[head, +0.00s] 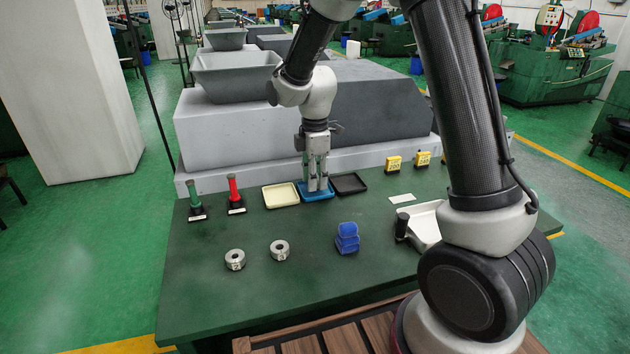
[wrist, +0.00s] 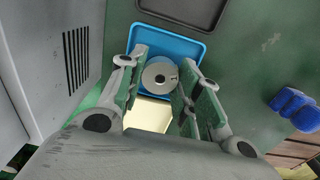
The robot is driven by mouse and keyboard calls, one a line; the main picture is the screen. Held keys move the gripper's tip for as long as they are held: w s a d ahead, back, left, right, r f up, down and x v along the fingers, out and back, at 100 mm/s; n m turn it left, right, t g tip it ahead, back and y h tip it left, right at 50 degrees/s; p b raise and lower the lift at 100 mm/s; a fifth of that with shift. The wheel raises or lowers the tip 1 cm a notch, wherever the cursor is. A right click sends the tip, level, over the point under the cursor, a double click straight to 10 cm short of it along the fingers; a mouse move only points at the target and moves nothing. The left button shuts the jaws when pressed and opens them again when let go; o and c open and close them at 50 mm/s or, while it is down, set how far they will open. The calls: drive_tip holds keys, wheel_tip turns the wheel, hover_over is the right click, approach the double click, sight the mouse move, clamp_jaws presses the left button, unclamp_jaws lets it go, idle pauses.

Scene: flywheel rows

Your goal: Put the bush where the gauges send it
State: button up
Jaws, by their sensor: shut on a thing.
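My gripper (head: 318,186) points down over the blue tray (head: 304,198) at the back of the green table. In the wrist view my gripper (wrist: 160,88) is shut on the bush (wrist: 150,77), a grey ring with a central hole. The blue tray (wrist: 197,50) lies under it; I cannot tell whether the bush touches the tray. A green-handled gauge (head: 194,196) and a red-handled gauge (head: 235,194) stand at the left. Two grey ring pieces with markings, one at the left (head: 235,260) and one nearer the middle (head: 279,251), lie in front.
A cream tray (head: 281,195) and a black tray (head: 349,184) flank the blue one. Blue blocks (head: 347,239), a white card (head: 402,198), a white tray (head: 424,224) and two yellow blocks (head: 393,163) (head: 422,158) are to the right. A grey ledge (head: 240,177) runs behind.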

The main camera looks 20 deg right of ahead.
drive_tip(key=shift+f, duration=0.6)
drive_tip(key=shift+f, duration=0.1)
drive_tip(key=o, duration=0.8)
wheel_tip(320, 180, up, 12)
drive_tip(key=s+d+r+m+t, duration=0.1)
drive_tip(key=s+d+r+m, duration=0.4)
drive_tip(key=s+d+r, duration=0.15)
drive_tip(key=s+d+m+t, duration=0.1)
drive_tip(key=s+d+m, duration=0.1)
drive_tip(key=s+m, duration=0.2)
drive_tip(key=s+d+r+m+t, duration=0.1)
drive_tip(key=s+d+m, duration=0.2)
drive_tip(key=s, duration=0.6)
drive_tip(key=s+d+r+m+t, duration=0.1)
drive_tip(key=s+d+m, duration=0.2)
drive_tip(key=s+m, duration=0.3)
drive_tip(key=shift+s+d, duration=0.25)
drive_tip(key=shift+s, duration=0.05)
